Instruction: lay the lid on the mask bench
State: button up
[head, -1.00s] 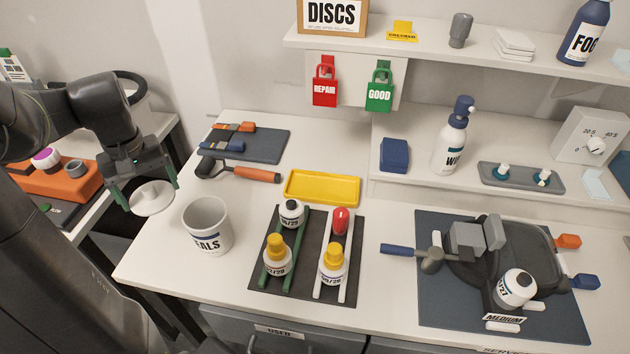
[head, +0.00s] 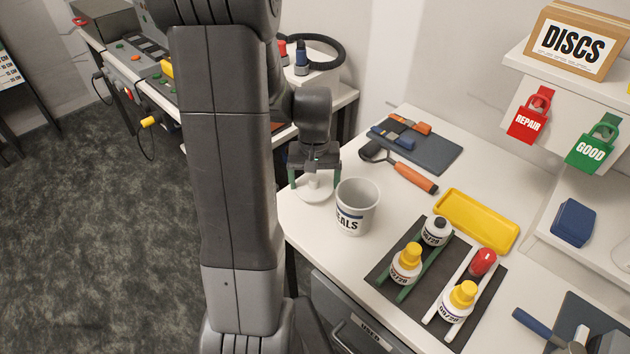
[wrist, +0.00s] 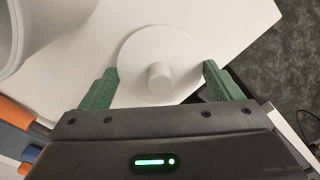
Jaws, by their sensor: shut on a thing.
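A round white lid (head: 313,195) with a short knob hangs under my gripper (head: 315,180) in the head view. In the wrist view, the lid (wrist: 138,52) is between the two green fingers of my gripper (wrist: 160,82), its knob facing the camera. My gripper is shut on the lid. The lid is held near the left front corner of the white bench (head: 386,292), just left of the white SEALS cup (head: 357,212). I cannot tell from the label-free surfaces which one is the mask bench.
On the white bench are a yellow tray (head: 478,222), a dark mat (head: 457,332) with several bottles in racks, an orange-handled tool (head: 415,178) and a slate mat (head: 440,150). Another bench with equipment stands behind my arm. Open carpet (head: 110,240) is at the left.

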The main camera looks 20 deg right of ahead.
aim_at(314, 179)
jog(key=shift+f, duration=0.45)
jog(key=shift+f, duration=0.1)
jog(key=o, duration=0.8)
jog(key=shift+f, duration=0.1)
notch_tip(314, 179, up, 12)
jog(key=shift+r, duration=0.2)
